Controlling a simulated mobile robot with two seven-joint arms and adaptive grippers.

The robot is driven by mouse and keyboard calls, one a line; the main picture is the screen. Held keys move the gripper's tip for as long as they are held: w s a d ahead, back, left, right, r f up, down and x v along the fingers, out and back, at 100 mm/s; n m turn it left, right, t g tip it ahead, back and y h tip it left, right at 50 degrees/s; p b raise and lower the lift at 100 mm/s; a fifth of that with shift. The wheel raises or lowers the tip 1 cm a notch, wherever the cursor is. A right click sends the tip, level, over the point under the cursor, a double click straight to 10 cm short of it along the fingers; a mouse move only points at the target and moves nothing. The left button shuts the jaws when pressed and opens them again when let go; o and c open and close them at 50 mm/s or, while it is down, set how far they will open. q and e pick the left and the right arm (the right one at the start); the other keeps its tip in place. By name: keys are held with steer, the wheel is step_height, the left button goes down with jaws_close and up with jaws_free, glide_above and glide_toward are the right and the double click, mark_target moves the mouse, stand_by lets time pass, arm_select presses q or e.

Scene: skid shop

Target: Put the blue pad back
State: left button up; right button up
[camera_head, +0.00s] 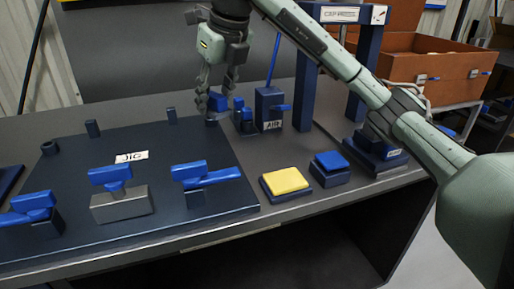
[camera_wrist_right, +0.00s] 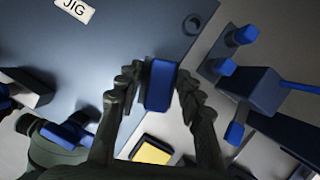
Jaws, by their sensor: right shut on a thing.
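My right gripper (camera_head: 215,92) reaches in from the right above the back right corner of the jig plate (camera_head: 90,205). It is shut on a small blue block (camera_head: 217,101), which also shows between the fingers in the right wrist view (camera_wrist_right: 158,85). I cannot tell whether this block touches the short post (camera_head: 210,118) below it. A square blue pad (camera_head: 331,160) sits on a dark base beside a yellow pad (camera_head: 285,181), right of the jig plate. The yellow pad also shows in the right wrist view (camera_wrist_right: 152,153). My left gripper is not in view.
Several blue-handled clamps (camera_head: 205,174) stand along the front of the jig plate. Blue-topped posts (camera_head: 247,115) and a dark box (camera_head: 270,108) with a blue lever stand just right of my gripper. A blue frame (camera_head: 305,80) and orange crates (camera_head: 430,75) are farther right.

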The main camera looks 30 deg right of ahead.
mark_target(262, 158)
steer(key=s+d+f, duration=0.4)
steer(key=s+d, duration=0.1)
steer(key=s+d+f, duration=0.2)
steer(key=shift+s+d+b, duration=0.2)
steer(key=shift+s+b, duration=0.05)
steer(key=shift+b, duration=0.1)
steer(key=shift+s+d+f, duration=0.15)
steer(key=shift+f, duration=0.05)
steer(key=shift+s+f, duration=0.1)
steer(key=shift+f, duration=0.2)
step_height(262, 158, down, 2)
steer(key=shift+f, duration=0.8)
steer(key=o, duration=1.2)
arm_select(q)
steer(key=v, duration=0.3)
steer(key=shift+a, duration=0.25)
